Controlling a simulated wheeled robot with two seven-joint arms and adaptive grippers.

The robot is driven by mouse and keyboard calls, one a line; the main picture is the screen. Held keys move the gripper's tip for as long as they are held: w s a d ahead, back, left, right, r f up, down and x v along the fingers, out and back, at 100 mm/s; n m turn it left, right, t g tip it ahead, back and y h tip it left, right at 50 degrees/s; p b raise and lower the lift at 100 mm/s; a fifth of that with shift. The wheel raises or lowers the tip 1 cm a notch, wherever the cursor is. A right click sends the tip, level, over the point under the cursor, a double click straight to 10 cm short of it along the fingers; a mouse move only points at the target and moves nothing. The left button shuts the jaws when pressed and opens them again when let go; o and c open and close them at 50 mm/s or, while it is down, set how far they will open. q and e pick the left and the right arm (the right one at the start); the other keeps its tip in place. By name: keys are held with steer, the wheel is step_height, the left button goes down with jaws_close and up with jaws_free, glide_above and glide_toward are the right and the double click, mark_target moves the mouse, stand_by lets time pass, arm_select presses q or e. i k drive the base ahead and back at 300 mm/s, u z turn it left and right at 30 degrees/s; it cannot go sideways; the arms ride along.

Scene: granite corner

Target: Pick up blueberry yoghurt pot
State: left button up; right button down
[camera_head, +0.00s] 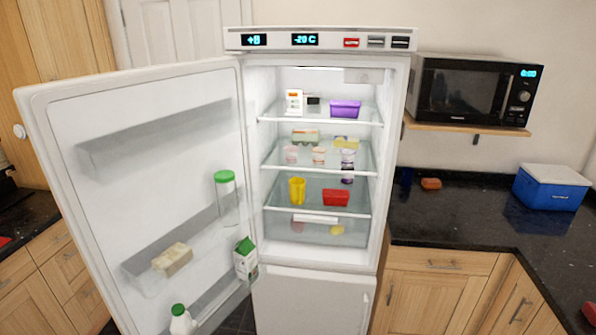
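The fridge stands open, and several small items sit on its glass shelves. On the middle shelf are three small pots in a row. The right one (347,157) is pale with dark purple-blue marks and looks like the blueberry yoghurt pot, though its label is too small to read. The middle pot (318,156) is white with orange-pink tones. The left pot (291,154) is pale pink. Neither of my grippers shows in the head view.
The fridge door (150,130) is swung wide to the left, with bottles and cartons in its racks. A purple tub (345,109) is on the top shelf. A yellow cup (297,190) and red tub (336,198) are below. A microwave (460,90) and blue box (550,190) are right.

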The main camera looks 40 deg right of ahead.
mark_target(348, 155)
steer(key=z, duration=0.55)
steer(key=i, duration=0.7)
steer(key=z, duration=1)
steer(key=i, duration=0.25)
steer(key=z, duration=0.2)
